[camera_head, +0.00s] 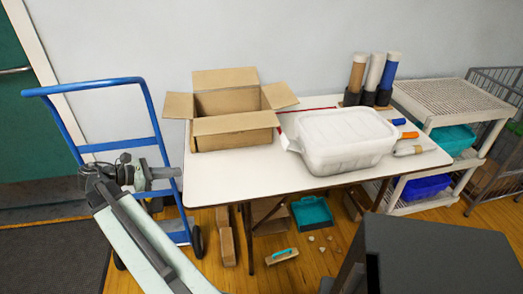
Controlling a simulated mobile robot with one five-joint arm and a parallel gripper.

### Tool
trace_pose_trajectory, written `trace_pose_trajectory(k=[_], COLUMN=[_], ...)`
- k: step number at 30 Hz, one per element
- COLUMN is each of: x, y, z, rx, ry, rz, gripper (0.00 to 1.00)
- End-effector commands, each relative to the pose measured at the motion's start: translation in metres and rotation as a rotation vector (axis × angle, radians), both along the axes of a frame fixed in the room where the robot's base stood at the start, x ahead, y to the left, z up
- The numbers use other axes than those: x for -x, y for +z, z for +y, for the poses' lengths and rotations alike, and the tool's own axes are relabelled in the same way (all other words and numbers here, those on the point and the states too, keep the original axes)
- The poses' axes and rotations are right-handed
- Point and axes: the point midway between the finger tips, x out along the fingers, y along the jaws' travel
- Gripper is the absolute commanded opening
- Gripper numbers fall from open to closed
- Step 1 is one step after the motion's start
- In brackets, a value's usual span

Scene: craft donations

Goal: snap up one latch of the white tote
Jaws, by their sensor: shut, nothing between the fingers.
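The white tote (345,148) stands with its lid on, on the white table (240,183), right of the table's middle. At its left end a white flap (288,143) juts outward and looks like a latch swung away from the wall. The far right end is too unclear to tell how any latch sits there. My gripper (176,172) is at the left, off the table's left edge, in front of the blue hand truck. It is shut and empty, well apart from the tote.
An open cardboard box (234,124) stands on the table left of the tote. Three tubes in dark holders (374,78) stand behind it; small rolls (408,150) lie to its right. The blue hand truck (150,105) is beside the table. The table front is clear.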

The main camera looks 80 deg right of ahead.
Motion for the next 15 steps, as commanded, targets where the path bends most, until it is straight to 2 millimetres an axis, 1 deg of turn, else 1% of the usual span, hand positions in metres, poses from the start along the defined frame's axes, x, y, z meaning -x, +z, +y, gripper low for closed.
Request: trace_pose_trajectory(k=[1, 2, 3, 5, 6, 8, 9, 10, 12, 13, 15], x=[-0.039, -0.061, -0.086, -0.118, -0.134, -0.151, -0.159, -0.163, -0.169, -0.171, -0.174], y=[-0.017, -0.03, -0.049, -0.077, -0.095, -0.119, -0.131, -0.138, -0.147, -0.148, -0.15], z=[0.044, 0.071, 0.111, 0.173, 0.216, 0.281, 0.322, 0.35, 0.393, 0.406, 0.424], rx=[-0.038, -0.07, -0.118, -0.201, -0.263, -0.36, -0.419, -0.458, -0.507, -0.515, -0.514], ry=[0.088, 0.13, 0.171, 0.196, 0.181, 0.105, 0.012, -0.071, -0.27, -0.35, -0.499], rz=[-0.075, -0.136, -0.227, -0.382, -0.493, -0.661, -0.77, -0.842, -0.966, -1.003, -1.064], gripper=[0.0, 0.0, 0.0, 0.0, 0.0, 0.0, 0.0, 0.0, 0.0, 0.0, 0.0])
